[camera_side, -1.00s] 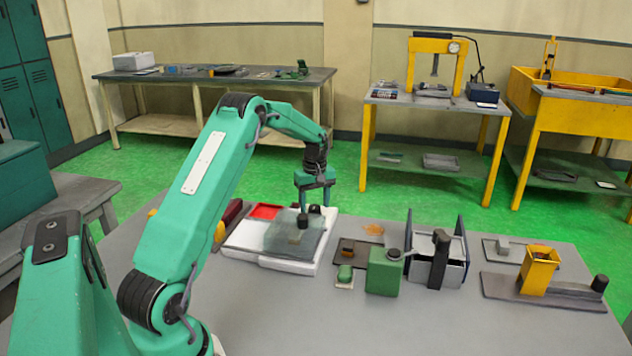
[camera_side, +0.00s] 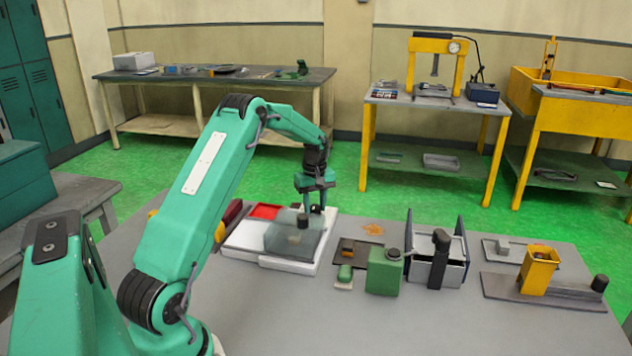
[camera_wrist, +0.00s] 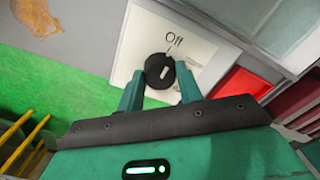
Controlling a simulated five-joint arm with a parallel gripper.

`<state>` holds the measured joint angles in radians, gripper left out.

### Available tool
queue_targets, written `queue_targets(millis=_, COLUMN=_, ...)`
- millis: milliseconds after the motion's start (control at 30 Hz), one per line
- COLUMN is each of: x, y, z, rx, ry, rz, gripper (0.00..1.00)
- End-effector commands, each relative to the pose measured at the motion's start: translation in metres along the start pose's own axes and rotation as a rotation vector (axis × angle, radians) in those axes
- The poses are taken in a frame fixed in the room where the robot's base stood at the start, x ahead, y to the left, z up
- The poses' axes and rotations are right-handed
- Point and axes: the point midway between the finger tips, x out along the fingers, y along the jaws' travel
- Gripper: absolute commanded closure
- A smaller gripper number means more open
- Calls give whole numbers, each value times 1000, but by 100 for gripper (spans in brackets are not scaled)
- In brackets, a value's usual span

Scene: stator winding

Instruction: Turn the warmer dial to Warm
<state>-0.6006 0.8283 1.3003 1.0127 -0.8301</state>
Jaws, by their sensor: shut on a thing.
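The warmer dial (camera_wrist: 158,68) is a round black knob with a pale mark, set on a white panel (camera_wrist: 147,28) in the wrist view. The word "Off" is printed beside it; other markings are partly covered by a finger. My gripper (camera_wrist: 160,84) has one teal finger on each side of the dial and is shut on it. In the side view my gripper (camera_side: 316,207) reaches down to the back right of the white warmer (camera_side: 291,266), and the dial is mostly hidden by the fingers. A see-through cover with a black knob (camera_side: 302,221) stands on the warmer.
A red patch (camera_side: 265,211) is at the warmer's back left. Right of the warmer are a green box (camera_side: 385,272), a grey fixture with a black post (camera_side: 440,258) and a yellow hopper (camera_side: 538,270). The front of the grey table (camera_side: 400,325) is clear.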

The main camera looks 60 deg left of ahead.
Motion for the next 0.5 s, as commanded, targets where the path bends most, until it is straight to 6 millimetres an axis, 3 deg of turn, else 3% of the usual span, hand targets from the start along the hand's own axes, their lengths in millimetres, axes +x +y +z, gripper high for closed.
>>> queue_targets(millis=500, x=-1, y=0, z=0, rx=310, ry=0, rz=0, gripper=87)
